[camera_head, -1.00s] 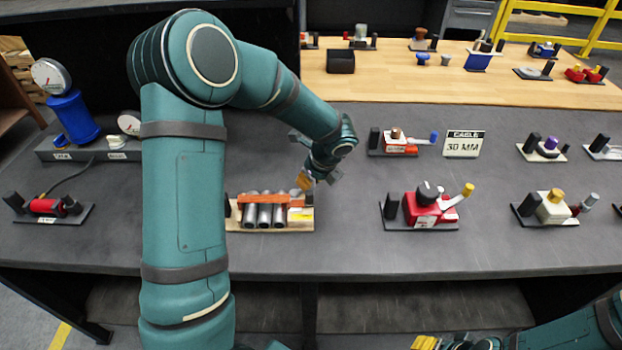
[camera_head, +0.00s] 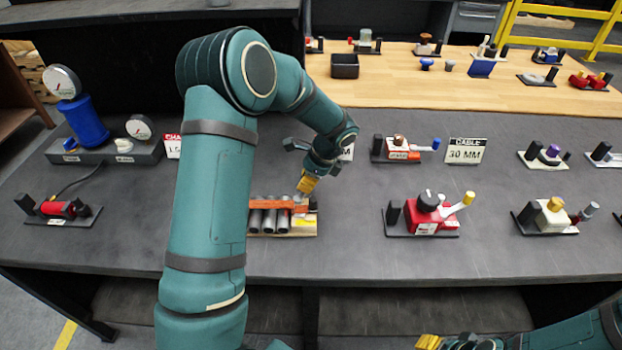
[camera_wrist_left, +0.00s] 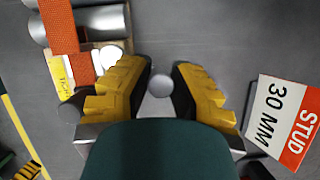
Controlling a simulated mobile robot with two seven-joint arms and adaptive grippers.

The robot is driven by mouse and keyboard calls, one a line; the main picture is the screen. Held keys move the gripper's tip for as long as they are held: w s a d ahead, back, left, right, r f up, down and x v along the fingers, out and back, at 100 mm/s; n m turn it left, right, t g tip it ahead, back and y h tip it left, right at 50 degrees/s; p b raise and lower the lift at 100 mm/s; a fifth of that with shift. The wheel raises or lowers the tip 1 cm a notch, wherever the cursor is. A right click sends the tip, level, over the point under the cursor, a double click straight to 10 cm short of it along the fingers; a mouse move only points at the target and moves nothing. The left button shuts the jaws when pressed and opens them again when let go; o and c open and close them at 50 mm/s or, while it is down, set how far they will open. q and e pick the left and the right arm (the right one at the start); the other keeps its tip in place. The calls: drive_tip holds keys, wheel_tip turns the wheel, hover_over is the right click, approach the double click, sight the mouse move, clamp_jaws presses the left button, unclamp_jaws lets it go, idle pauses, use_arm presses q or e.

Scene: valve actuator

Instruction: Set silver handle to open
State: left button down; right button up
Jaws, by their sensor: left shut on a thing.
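The silver handle (camera_wrist_left: 160,85) shows in the left wrist view as a small round grey end between my left gripper's yellow fingers. Both fingers appear to touch it, and its lower part and mount are hidden. In the head view my left gripper (camera_head: 306,186) points down at the right end of a wooden board (camera_head: 309,232) carrying silver cylinders (camera_head: 270,221) under an orange strap (camera_head: 272,204). My right gripper (camera_head: 430,342) shows only in part at the bottom edge, so its opening is unclear.
A sign reading STUD 30 MM (camera_wrist_left: 283,118) stands close to the left gripper. A red valve with a yellow handle (camera_head: 432,213) is to the right. A cream unit with a yellow knob (camera_head: 553,215) is at far right. Bare dark tabletop lies between the board and red valve.

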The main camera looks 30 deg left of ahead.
use_arm(q)
drive_tip(key=n, duration=0.1)
drive_tip(key=a+n+p, duration=0.1)
drive_tip(key=n+g, duration=0.1)
drive_tip(key=shift+s+a+h, duration=0.25)
drive_tip(key=shift+h, duration=0.05)
drive_tip(key=shift+s+a+f+n+g+h+p, duration=0.1)
drive_tip(key=shift+s+a+n+g+h+p, duration=0.15)
drive_tip(key=shift+n, duration=0.6)
drive_tip(key=shift+s+a+n+g+h+p, duration=0.15)
drive_tip(key=shift+a+n+g+p, duration=0.2)
drive_tip(key=shift+n, duration=0.5)
drive_tip(key=c, duration=0.8)
unclamp_jaws()
drive_tip(key=shift+c, duration=0.2)
drive_tip(key=shift+w, duration=0.1)
drive_tip(key=v, duration=1.2)
